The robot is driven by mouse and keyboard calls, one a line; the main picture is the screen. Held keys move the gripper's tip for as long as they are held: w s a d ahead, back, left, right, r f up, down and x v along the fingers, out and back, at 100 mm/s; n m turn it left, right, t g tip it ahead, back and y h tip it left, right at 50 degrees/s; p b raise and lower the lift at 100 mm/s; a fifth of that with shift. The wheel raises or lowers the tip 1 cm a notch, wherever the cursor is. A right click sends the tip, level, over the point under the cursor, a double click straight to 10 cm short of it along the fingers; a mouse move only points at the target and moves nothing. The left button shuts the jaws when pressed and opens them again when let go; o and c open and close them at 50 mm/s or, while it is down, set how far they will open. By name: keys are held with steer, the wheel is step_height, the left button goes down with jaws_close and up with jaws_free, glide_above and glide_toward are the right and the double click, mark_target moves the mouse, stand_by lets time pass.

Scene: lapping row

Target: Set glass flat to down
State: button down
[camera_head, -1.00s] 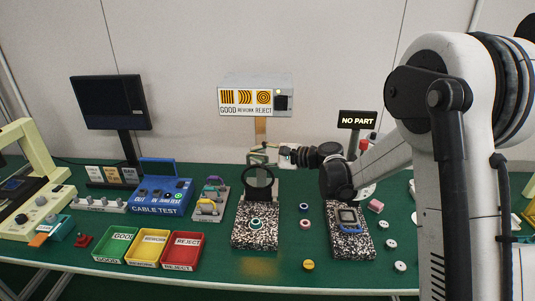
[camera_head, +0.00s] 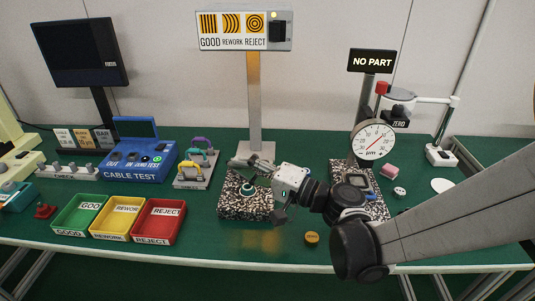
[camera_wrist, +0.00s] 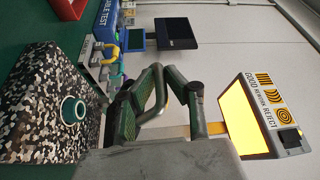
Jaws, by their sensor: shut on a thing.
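The speckled granite block (camera_head: 232,210) stands near the middle of the bench, with a teal-and-white ring part (camera_head: 247,189) on it. Both also show at the left of the wrist view, the granite block (camera_wrist: 35,90) and the ring part (camera_wrist: 72,110). My gripper (camera_head: 247,164) is above this block. In the wrist view my gripper (camera_wrist: 165,98) has green-padded fingers closed around a bent grey bar (camera_wrist: 158,92), which appears to be the glass flat's handle. The round glass flat itself is not clearly visible; my gripper and wrist hide that area.
Green, yellow and red bins (camera_head: 160,221) stand at front left, with a blue cable tester (camera_head: 137,165) behind them. The sign post (camera_head: 254,105) rises behind the block. A dial gauge (camera_head: 373,139) stands to the right.

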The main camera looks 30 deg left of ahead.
steer(key=s+f+b, duration=0.1)
steer(key=f+b, duration=0.1)
steer(key=f, duration=0.1)
steer(key=s+d+f+b, duration=0.1)
steer(key=f+b, duration=0.2)
steer(key=s+f+b, duration=0.1)
steer(key=f+b, duration=0.1)
steer(key=f, duration=0.1)
steer(key=shift+s+d+f, duration=0.2)
steer(key=shift+f, duration=0.1)
steer(key=shift+s+f+b, duration=0.1)
steer(key=shift+f+b, duration=0.85)
steer(key=shift+b, duration=0.1)
steer(key=c, duration=1.8)
jaws_free()
steer(key=shift+o, duration=0.2)
step_height(320, 180, up, 10)
